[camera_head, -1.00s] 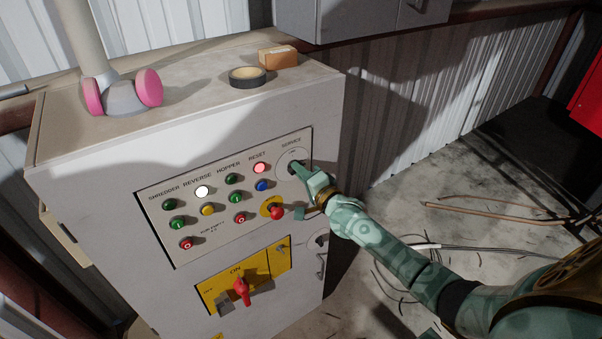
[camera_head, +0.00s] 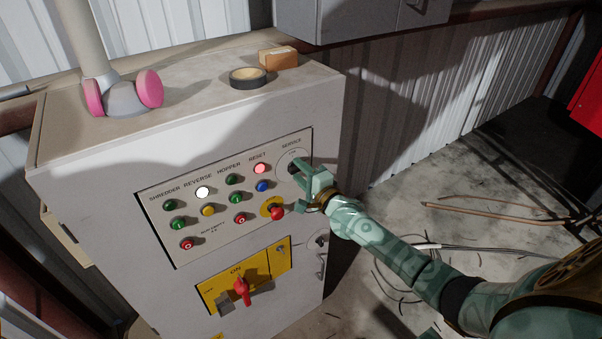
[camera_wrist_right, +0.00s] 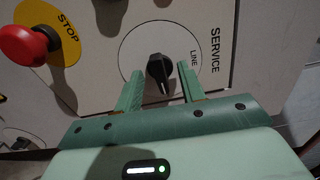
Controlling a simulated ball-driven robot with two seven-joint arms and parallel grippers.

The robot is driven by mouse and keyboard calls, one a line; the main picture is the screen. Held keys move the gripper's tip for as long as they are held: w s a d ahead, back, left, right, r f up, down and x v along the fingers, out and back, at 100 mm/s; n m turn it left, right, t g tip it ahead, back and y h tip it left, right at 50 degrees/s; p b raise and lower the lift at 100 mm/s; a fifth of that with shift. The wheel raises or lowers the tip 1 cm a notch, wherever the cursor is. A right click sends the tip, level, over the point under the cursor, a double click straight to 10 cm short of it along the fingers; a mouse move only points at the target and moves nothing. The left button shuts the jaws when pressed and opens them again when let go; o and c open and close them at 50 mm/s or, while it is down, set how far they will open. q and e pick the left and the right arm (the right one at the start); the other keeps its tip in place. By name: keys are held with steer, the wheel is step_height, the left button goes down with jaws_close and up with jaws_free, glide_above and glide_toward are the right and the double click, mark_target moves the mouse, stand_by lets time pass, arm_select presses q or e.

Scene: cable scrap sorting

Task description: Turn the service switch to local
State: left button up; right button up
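The service switch is a black knob (camera_wrist_right: 160,74) on a round white plate (camera_wrist_right: 132,62) at the panel's upper right. In the wrist view its white mark points down toward my gripper's palm. The printed word LINE lies to the right of the knob; no other position label is readable. My right gripper (camera_wrist_right: 158,88) is open, with one finger on each side of the knob and a gap to both. In the head view the right gripper (camera_head: 299,183) is in front of the switch and partly covers it. My left gripper is not in view.
A red stop button (camera_head: 277,211) on a yellow disc sits close below the right gripper. Several buttons and lamps fill the panel (camera_head: 225,221). A red main handle (camera_head: 242,288) is lower.

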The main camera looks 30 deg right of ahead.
steer(key=s+p, duration=0.3)
steer(key=s, duration=0.4)
steer(key=shift+d+p, duration=0.25)
steer(key=shift+p, duration=0.15)
